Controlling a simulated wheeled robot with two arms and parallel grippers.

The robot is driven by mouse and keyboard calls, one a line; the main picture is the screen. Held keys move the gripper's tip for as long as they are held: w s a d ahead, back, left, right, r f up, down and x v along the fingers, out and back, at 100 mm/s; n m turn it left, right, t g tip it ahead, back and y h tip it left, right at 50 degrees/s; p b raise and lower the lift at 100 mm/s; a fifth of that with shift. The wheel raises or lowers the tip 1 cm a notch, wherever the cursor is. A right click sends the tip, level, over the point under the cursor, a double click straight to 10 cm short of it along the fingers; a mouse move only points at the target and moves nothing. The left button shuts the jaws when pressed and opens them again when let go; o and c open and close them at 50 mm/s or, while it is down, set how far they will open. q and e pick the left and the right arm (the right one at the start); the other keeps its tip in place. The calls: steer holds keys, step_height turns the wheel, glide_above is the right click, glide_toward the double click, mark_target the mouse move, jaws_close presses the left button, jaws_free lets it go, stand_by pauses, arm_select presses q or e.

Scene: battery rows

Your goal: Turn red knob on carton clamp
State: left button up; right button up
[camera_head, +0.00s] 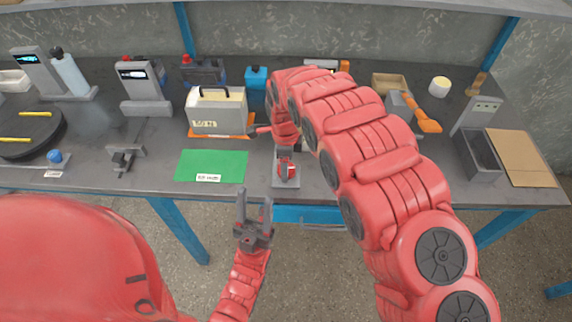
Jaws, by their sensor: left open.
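My left gripper (254,200) is open and empty, fingers pointing up in the picture, in front of the table edge and below left of the fixture.
A small dark clamp (124,158) is to the left. A grey bin (481,155) and a cardboard sheet (523,157) lie at right.

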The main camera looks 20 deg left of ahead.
steer(key=m, duration=0.5)
steer(key=shift+m, duration=0.4)
steer(key=m, duration=0.5)
steer(key=shift+m, duration=0.3)
steer(key=o, duration=1.4)
steer(key=shift+r, duration=0.1)
step_height(320, 180, up, 17)
steer(key=p, duration=1.7)
steer(key=shift+r, duration=0.15)
